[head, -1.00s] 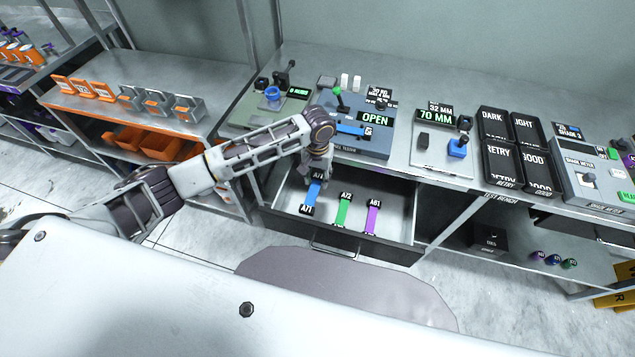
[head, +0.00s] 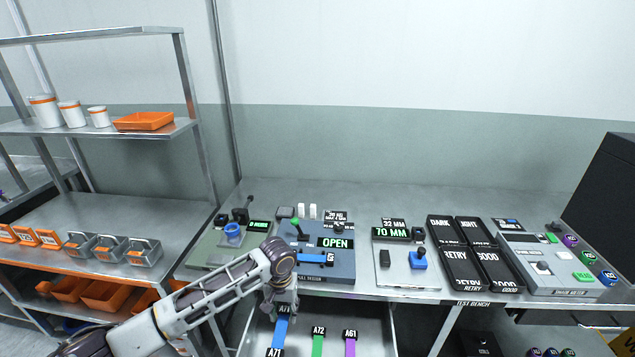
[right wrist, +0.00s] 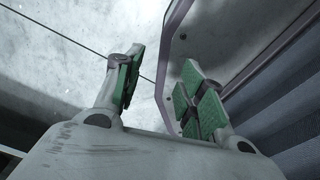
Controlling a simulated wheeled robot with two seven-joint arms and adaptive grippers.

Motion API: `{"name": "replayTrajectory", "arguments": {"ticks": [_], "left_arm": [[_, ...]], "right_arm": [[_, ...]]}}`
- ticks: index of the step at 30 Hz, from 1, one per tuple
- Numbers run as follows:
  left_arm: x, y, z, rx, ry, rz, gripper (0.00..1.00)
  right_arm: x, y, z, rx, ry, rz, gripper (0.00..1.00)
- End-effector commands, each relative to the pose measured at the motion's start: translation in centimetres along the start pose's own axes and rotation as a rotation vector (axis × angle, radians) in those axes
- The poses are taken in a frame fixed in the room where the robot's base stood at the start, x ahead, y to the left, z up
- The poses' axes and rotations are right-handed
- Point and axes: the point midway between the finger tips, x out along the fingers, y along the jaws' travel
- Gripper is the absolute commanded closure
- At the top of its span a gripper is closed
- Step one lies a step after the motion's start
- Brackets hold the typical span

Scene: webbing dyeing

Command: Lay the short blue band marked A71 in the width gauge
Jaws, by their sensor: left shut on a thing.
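The short blue band marked A71 (head: 281,332) is at the left of an open drawer in the head view, its lower end cut off by the frame edge. My left gripper (head: 283,306) is shut on its upper end; I cannot tell whether the band is lifted off the drawer floor. The width gauge (head: 396,279), a pale plate with a dark block, a blue block and a 70 MM display, stands on the bench to the right of the gripper. My right gripper (right wrist: 160,75) shows in the right wrist view, open and empty.
A green band A72 (head: 318,345) and a purple band A61 (head: 350,346) lie in the drawer (head: 378,332). The pull tester (head: 335,272), reading OPEN, stands between the drawer and the bench back. Black trays (head: 462,270) stand right of the gauge.

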Motion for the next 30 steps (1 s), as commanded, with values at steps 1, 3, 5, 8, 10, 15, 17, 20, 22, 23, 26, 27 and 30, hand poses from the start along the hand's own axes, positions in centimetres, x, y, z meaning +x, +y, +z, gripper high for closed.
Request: {"name": "replayTrajectory", "arguments": {"ticks": [1,3,5,8,10,15,17,20,22,23,26,27,30], "left_arm": [[-0.6,0.0,0.0,0.0,0.0,0.001,0.84],[-1.2,0.0,0.0,0.0,0.0,0.0,0.84],[-1.8,0.0,0.0,0.0,0.0,0.0,0.84],[-2.8,0.0,0.0,0.0,0.0,0.001,0.84],[-3.5,0.0,0.0,0.0,0.001,0.001,0.84],[-4.8,0.0,0.0,0.0,0.001,0.001,0.84],[-5.2,0.0,0.0,0.0,0.0,0.001,0.84],[-5.8,0.0,0.0,0.0,0.0,0.001,0.84],[-6.3,0.0,0.0,0.0,0.0,0.001,0.84],[-6.5,0.0,0.0,0.0,0.0,0.0,0.84],[-6.9,0.7,0.5,0.012,0.002,0.002,0.84],[-7.2,1.2,0.7,0.02,0.003,0.003,0.84],[-8.3,1.7,1.1,0.033,0.003,0.0,0.84]], "right_arm": [[-0.5,-0.1,0.0,0.0,-0.001,-0.001,0.6],[-1.0,-0.2,0.0,0.001,-0.001,-0.002,0.6],[-1.5,-0.4,0.0,0.002,-0.002,-0.005,0.6],[-2.3,-1.3,0.0,0.004,-0.003,-0.014,0.6],[-2.9,-1.9,-0.1,0.005,-0.004,-0.021,0.6],[-4.0,-2.3,-0.2,0.003,-0.003,-0.026,0.6],[-4.3,-2.2,-0.2,0.003,-0.004,-0.024,0.6],[-4.8,-1.8,-0.2,0.002,-0.004,-0.021,0.6],[-5.2,-1.5,-0.1,0.002,-0.005,-0.017,0.6],[-5.3,-1.4,-0.1,0.002,-0.005,-0.016,0.6],[-5.3,-1.0,-0.1,0.003,-0.005,-0.012,0.6],[-5.2,-0.8,-0.1,0.003,-0.005,-0.01,0.6],[-5.2,-0.7,-0.1,0.003,-0.005,-0.009,0.6]]}}
